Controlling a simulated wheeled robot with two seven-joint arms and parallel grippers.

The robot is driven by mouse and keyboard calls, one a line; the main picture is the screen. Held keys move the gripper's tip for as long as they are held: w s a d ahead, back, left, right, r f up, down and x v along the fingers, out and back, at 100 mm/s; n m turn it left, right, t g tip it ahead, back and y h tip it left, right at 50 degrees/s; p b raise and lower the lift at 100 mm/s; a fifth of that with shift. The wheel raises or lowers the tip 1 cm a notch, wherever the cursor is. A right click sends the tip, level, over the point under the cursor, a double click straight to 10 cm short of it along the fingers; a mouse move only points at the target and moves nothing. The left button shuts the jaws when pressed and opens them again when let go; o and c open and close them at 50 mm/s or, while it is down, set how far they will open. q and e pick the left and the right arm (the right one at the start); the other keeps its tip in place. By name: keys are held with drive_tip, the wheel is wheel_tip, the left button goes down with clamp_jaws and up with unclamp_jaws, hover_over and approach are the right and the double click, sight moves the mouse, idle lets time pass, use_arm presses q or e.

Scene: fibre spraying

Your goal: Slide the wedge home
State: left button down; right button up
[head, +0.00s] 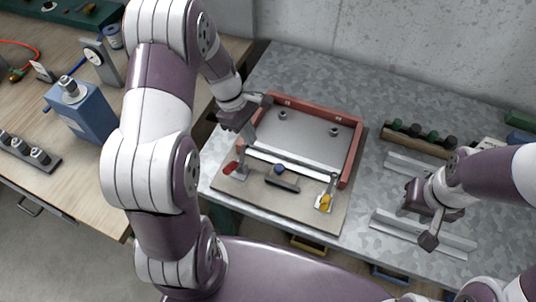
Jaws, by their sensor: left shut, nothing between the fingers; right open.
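A fixture board (300,212) carries a red frame (318,108) around a grey metal plate (305,137) with two small knobs. A long pale bar (300,168) runs along the plate's front edge. In front of it lies a short dark block (283,184) with a blue knob, which looks like the wedge; whether it touches the bar is unclear. A red-handled clamp (239,171) stands at the left and a yellow-handled clamp (327,196) at the right. My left gripper (249,137) is shut and empty at the frame's left side. My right gripper (417,226) is open above the metal table, right of the fixture.
Metal angle strips (440,238) lie under and behind my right gripper. A wooden rack (415,139) with dark green-topped pieces stands behind them. On the wooden bench at left are a blue box (84,112) and a gauge stand (100,60). Bare table lies behind the frame.

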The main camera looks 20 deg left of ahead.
sight(284, 172)
use_arm(q)
drive_tip(key=x, duration=0.6)
drive_tip(key=shift+w+a+p, duration=0.15)
drive_tip(key=shift+p, duration=0.2)
drive_tip(key=d, duration=0.1)
drive_tip(key=d+p, duration=0.1)
drive_tip(key=d, duration=0.1)
drive_tip(key=shift+s+d+f, duration=0.15)
drive_tip(key=shift+s+f, duration=0.1)
drive_tip(key=shift+s, duration=0.15)
drive_tip(key=shift+d, duration=0.25)
drive_tip(key=shift+d+f, duration=0.1)
drive_tip(key=shift+f, duration=0.05)
